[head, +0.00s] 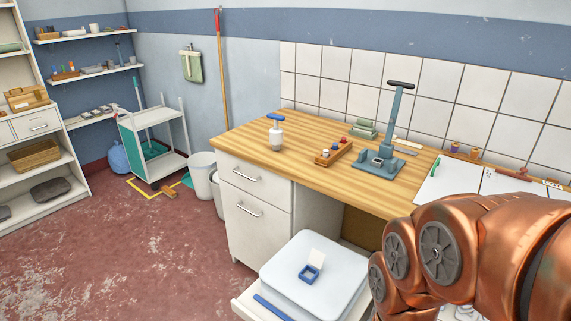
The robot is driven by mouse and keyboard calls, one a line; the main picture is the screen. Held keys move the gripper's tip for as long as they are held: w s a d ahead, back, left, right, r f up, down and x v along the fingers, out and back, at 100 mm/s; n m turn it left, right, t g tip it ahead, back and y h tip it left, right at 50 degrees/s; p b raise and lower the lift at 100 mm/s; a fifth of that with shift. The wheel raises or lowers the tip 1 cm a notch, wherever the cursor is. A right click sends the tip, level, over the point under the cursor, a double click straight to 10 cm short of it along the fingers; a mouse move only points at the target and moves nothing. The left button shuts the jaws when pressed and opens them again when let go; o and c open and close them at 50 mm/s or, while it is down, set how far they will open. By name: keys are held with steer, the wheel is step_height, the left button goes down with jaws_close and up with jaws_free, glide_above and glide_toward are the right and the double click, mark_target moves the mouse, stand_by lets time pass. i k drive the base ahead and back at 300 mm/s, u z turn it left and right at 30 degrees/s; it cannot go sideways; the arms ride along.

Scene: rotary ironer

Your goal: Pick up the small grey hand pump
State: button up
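Two things on the wooden worktop could be the hand pump, and I cannot tell which from this view. The other is a taller grey-blue upright device with a black cross handle (387,128), standing on a flat base farther right. Both stand free, with nothing holding them. My copper arm fills the lower right; my gripper is not in view.
The wooden worktop (318,178) also holds a wooden block with small items (334,153) and a green stack (363,128). A white trolley (155,140) stands behind.

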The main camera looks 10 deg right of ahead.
mark_target(276, 137)
steer(key=u, duration=0.7)
steer(key=i, duration=0.65)
steer(key=u, duration=0.95)
steer(key=i, duration=1)
steer(key=z, duration=0.6)
steer(key=i, duration=0.75)
steer(key=z, duration=1)
steer(key=i, duration=0.2)
steer(key=z, duration=0.3)
